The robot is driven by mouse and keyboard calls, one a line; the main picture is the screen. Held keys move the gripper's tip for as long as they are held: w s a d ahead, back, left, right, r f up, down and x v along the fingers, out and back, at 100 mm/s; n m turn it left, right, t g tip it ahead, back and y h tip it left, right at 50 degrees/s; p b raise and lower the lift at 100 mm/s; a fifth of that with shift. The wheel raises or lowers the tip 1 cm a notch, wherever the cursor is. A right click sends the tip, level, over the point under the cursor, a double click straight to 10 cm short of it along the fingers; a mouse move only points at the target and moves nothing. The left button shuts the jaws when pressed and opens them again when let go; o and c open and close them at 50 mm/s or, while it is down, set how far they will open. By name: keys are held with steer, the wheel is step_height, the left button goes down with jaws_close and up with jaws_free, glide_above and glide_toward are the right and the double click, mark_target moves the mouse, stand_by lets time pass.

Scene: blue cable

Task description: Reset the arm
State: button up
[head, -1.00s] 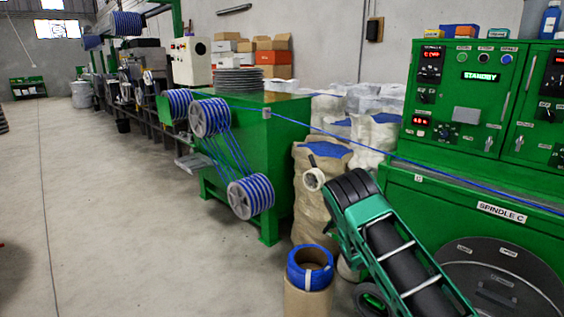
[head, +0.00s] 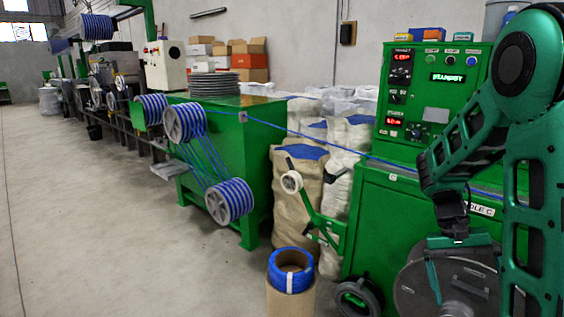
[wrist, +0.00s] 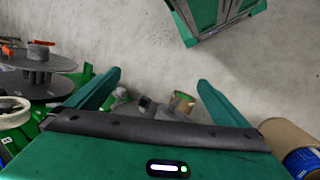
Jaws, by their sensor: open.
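My gripper (head: 472,298) hangs at the lower right of the head view, fingers pointing down in front of the spindle cabinet's round grey disc. In the wrist view my gripper (wrist: 160,78) has its two green fingers wide apart, with nothing between them. My arm is folded upright at the right edge and hides part of the cabinet. The blue cable (head: 340,150) runs taut from the green machine, across the cabinet front, and passes behind my arm.
A cardboard tube topped with a blue coil (head: 290,270) stands left of my gripper. Wrapped sacks (head: 299,200) stand behind it. The green spindle cabinet (head: 375,215) is close on the right. Grey floor (head: 100,240) at the left is clear.

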steer(key=s+a+r+t+y, duration=0.1)
steer(key=s+a+r+t, duration=0.1)
steer(key=s, duration=0.5)
steer(key=s+a+r+t+y, duration=0.1)
steer(key=s+a+r+t, duration=0.2)
steer(key=s, duration=0.4)
steer(key=shift+s+a+r+n+y, duration=0.3)
steer(key=shift+s+a+r+n, duration=0.1)
steer(key=shift+a+r, duration=0.5)
